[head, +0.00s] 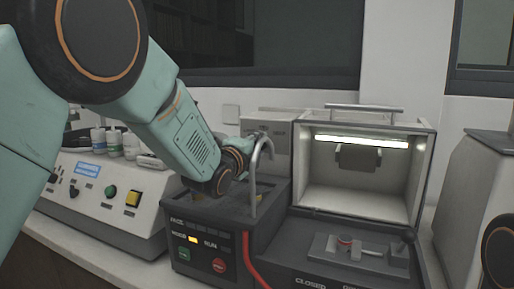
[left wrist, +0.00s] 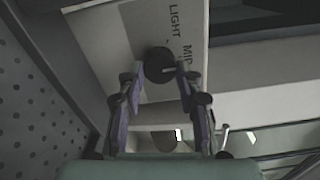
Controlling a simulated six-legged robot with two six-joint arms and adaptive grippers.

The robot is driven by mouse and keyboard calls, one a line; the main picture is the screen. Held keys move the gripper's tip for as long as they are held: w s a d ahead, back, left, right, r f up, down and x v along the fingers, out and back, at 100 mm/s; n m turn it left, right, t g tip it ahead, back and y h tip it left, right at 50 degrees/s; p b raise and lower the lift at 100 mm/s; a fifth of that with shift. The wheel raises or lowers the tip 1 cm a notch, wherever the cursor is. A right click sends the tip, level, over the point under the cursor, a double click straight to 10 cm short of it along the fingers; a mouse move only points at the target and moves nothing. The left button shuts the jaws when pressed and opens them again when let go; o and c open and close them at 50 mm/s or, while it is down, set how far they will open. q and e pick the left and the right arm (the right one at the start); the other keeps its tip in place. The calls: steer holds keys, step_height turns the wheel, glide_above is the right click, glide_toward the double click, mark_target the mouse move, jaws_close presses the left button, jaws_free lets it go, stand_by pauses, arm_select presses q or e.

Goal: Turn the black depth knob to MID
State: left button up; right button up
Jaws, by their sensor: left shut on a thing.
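The black depth knob (left wrist: 158,64) shows in the left wrist view as a dark round knob on a pale panel. The words LIGHT and MID are printed beside it. My left gripper (left wrist: 159,82) has one finger on each side of the knob and is shut on it. A small pale mark shows near the knob's right edge, but which label it points to is unclear. My right gripper is out of view.
A dark control box (head: 203,250) with a lit yellow button, a green button and a red button stands below my left wrist. A curved metal pipe (head: 262,165) rises close to the wrist. An open lit chamber (head: 352,190) is to the right, and a white machine (head: 110,205) to the left.

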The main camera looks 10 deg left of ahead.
arm_select(q)
steer(key=shift+r, duration=0.4)
steer(key=o, duration=0.7)
steer(key=shift+w, duration=0.1)
steer(key=o, duration=0.4)
steer(key=shift+w+f, duration=0.1)
steer(key=shift+f, duration=0.2)
steer(key=shift+o, duration=0.2)
steer(key=shift+s, duration=0.25)
steer(key=shift+s+a+f, duration=0.1)
steer(key=shift+s, duration=0.15)
steer(key=s+a, duration=0.2)
steer(key=s, duration=0.9)
